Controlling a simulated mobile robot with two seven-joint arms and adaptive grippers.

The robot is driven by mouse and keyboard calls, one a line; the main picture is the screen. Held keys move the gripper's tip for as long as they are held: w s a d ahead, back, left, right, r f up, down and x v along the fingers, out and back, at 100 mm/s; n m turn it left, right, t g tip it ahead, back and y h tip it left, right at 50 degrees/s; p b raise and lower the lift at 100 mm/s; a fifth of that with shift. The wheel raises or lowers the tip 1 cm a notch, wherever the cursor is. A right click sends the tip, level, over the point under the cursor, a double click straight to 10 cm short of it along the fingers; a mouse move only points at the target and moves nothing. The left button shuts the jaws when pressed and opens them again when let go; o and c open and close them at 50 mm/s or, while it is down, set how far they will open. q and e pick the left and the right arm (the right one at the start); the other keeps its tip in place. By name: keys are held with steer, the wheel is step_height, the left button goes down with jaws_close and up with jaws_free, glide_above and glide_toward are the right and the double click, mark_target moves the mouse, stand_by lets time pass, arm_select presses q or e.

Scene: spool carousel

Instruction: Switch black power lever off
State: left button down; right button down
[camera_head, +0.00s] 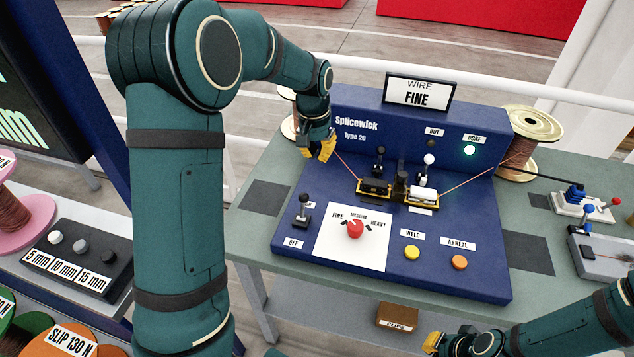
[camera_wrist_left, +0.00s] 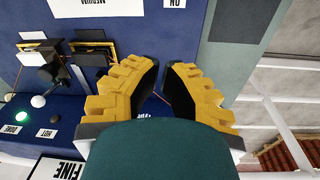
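The black power lever (camera_head: 302,209) stands at the left front of the blue Splicewick machine (camera_head: 455,272). Its ON label, partly hidden, is behind it, and its OFF label (camera_head: 293,243) is in front. Its exact tilt is hard to tell. My left gripper (camera_head: 317,152) is above the machine's back left part, behind and above the lever, apart from it. Its yellow fingers show in the left wrist view (camera_wrist_left: 162,68), with a narrow gap and nothing between them. The lever is not visible in that view. My right gripper (camera_head: 433,343) is low at the front, mostly hidden.
A red selector knob (camera_head: 355,229), yellow weld button (camera_head: 412,252) and orange anneal button (camera_head: 459,262) are right of the lever. The splice clamps (camera_head: 375,188) hold copper wire behind. A wire spool (camera_head: 531,142) stands right. The green DONE lamp (camera_head: 469,150) is lit.

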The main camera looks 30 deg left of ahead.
mark_target(303, 207)
arm_select(q)
steer(key=shift+s, duration=0.2)
steer(key=f, duration=0.6)
steer(key=f+b, duration=0.1)
steer(key=f, duration=0.3)
steer(key=shift+w+d+f, duration=0.1)
steer(key=shift+w+d, duration=0.15)
steer(key=shift+w, duration=0.15)
steer(key=s, duration=0.2)
steer(key=s+r, duration=0.1)
steer(key=shift+s+d+r, duration=0.1)
steer(key=shift+s+r, duration=0.1)
steer(key=shift+s, duration=0.15)
